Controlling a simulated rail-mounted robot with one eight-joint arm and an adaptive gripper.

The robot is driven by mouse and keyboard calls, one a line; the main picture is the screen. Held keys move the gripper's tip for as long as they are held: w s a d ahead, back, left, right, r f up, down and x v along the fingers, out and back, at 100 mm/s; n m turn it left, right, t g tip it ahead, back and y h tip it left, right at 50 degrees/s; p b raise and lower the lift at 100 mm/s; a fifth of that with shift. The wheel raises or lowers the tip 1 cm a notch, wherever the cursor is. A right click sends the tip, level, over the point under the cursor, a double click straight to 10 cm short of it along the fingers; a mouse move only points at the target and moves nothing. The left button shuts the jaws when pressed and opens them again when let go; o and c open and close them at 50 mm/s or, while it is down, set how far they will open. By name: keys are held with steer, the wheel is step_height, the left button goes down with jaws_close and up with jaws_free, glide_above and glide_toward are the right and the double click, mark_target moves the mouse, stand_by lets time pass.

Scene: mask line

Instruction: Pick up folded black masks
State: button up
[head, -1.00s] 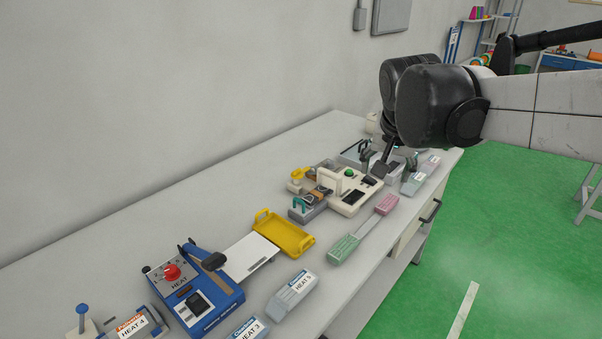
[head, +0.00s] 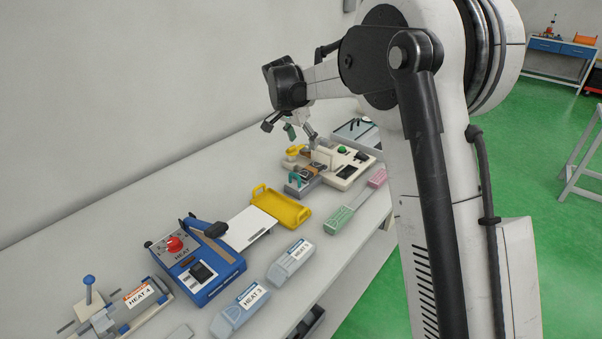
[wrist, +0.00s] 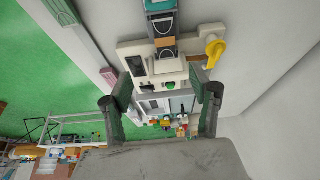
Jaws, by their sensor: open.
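My gripper (head: 300,133) is open and empty. It hangs above the beige machine (head: 350,176) at the far part of the bench, apart from it. In the wrist view my gripper's two fingers (wrist: 165,92) are spread wide, with the same machine (wrist: 175,68) showing beyond them. A grey holder with a teal clip (head: 296,182) stands at the machine's near-left side. Brown and dark pieces lie by it, too small to identify. I cannot make out folded black masks for certain in either view.
A yellow tray (head: 267,192) sits nearer on the bench, beside a white plate (head: 240,232) and a blue heat unit (head: 205,285). Grey labelled boxes (head: 240,310) and a green-and-pink item (head: 340,220) line the right side. A yellow lever (wrist: 212,50) rises beside the machine.

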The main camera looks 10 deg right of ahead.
mark_target(309, 169)
steer(key=x, duration=1)
steer(key=a+x, duration=0.1)
steer(key=x, duration=0.4)
steer(key=shift+w+f, duration=0.25)
steer(key=shift+w, duration=0.05)
steer(key=c, duration=1)
